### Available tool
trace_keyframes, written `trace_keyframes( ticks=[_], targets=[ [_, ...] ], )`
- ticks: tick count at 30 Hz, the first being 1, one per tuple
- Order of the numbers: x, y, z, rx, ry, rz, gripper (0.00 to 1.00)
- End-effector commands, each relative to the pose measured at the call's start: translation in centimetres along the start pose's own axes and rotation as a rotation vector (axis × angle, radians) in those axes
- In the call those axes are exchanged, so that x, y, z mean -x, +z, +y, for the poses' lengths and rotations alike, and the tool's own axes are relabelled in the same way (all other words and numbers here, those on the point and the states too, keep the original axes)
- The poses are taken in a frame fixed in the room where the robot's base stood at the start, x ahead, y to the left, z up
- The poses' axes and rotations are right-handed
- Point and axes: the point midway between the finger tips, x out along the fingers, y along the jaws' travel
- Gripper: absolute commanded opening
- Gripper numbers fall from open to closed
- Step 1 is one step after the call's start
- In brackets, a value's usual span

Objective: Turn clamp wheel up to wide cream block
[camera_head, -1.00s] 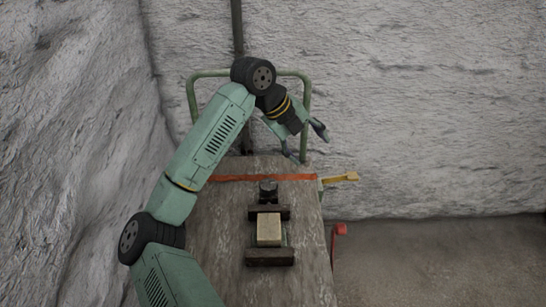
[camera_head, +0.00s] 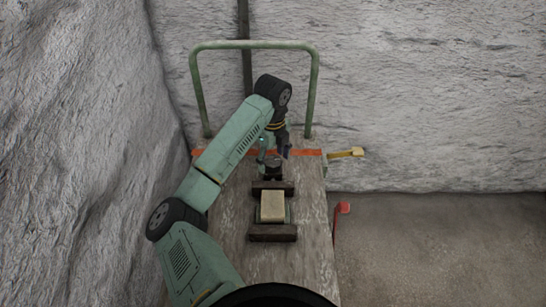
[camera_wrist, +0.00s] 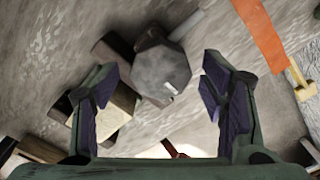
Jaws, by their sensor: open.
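The cream block (camera_head: 272,207) sits between two dark wooden jaws of a clamp (camera_head: 272,234) on the worn trolley top. It also shows in the wrist view (camera_wrist: 115,112), partly behind my left finger. The dark clamp wheel (camera_head: 271,172) is at the far end of the clamp; in the wrist view the wheel (camera_wrist: 161,75) is a grey, many-sided knob with a small pale mark. My gripper (camera_head: 273,150) is just beyond and above the wheel. In the wrist view my gripper (camera_wrist: 162,85) is open, its two fingers on either side of the wheel with clear gaps. Contact is not visible.
A green rail (camera_head: 255,45) stands at the trolley's far end. An orange strip (camera_head: 308,153) crosses the top, and a yellow lever (camera_head: 347,153) juts out right. A red handle (camera_head: 342,210) is beside the right edge. Rough walls close in left and behind.

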Motion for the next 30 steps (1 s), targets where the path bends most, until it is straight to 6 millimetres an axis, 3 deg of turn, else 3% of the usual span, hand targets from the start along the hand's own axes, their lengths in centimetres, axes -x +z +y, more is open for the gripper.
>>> trace_keyframes(
  ticks=[12, 30],
  targets=[
    [-0.80, 0.00, -0.02, -0.001, -0.001, -0.001, 0.64],
    [-0.76, -0.02, -0.02, -0.001, -0.001, 0.000, 0.24]
  ],
)
